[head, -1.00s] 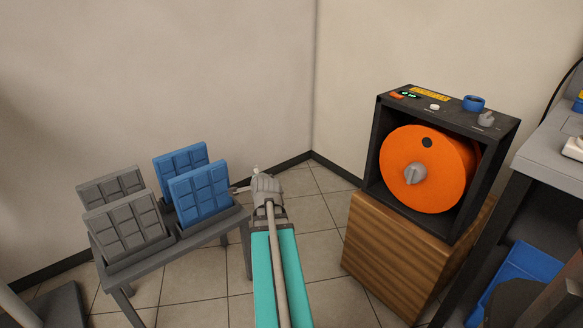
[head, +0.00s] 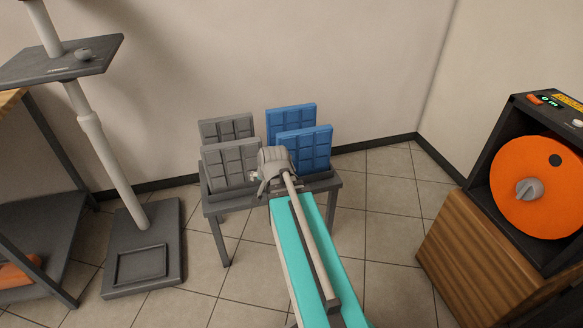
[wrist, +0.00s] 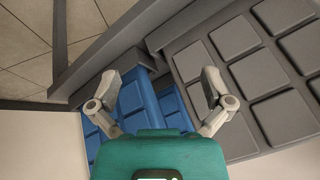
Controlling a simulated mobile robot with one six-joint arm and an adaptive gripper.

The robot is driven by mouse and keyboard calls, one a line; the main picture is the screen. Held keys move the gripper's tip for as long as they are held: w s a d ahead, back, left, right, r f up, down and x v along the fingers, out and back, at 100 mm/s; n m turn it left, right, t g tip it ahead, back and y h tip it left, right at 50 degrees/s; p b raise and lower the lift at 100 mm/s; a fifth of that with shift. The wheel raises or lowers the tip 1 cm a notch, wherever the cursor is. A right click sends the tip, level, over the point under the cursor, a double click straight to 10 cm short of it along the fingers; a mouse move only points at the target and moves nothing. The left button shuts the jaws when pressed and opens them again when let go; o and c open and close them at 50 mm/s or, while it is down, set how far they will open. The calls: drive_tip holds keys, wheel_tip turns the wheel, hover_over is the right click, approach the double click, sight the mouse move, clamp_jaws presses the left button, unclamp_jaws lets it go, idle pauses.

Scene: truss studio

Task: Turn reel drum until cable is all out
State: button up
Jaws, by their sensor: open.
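The orange reel drum (head: 540,197) stands in a dark box frame (head: 489,158) at the right of the head view. A grey knob (head: 529,189) is at its middle and a dark round spot is near its upper edge. No cable shows on it. My arm reaches away from the drum, over a small table with panels. In the wrist view my gripper (wrist: 158,92) is open, its two fingers spread with nothing held between them. Blue and grey panels lie beyond the fingertips. In the head view my arm's end hides the fingers.
Two grey panels (head: 229,164) and two blue panels (head: 303,148) stand upright in a rack on the small table (head: 235,206). The drum box sits on a wooden block (head: 480,255). A stand with a pole (head: 111,157) is at left. Tiled floor between table and block is clear.

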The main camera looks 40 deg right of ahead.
drive_tip(key=s+a+n+g+p, duration=0.1)
drive_tip(key=s+a+n+g, duration=0.1)
drive_tip(key=a, duration=0.4)
drive_tip(key=s+a+n+g+p, duration=0.1)
drive_tip(key=s+a+n, duration=0.1)
drive_tip(key=a+n, duration=0.2)
drive_tip(key=s+a+r+n+g+y, duration=0.1)
drive_tip(key=a+n, duration=0.3)
drive_tip(key=a, duration=0.6)
drive_tip(key=shift+s+g+p, duration=0.4)
drive_tip(key=shift+s+g, duration=0.35)
drive_tip(key=shift+g, duration=0.05)
drive_tip(key=c, duration=0.6)
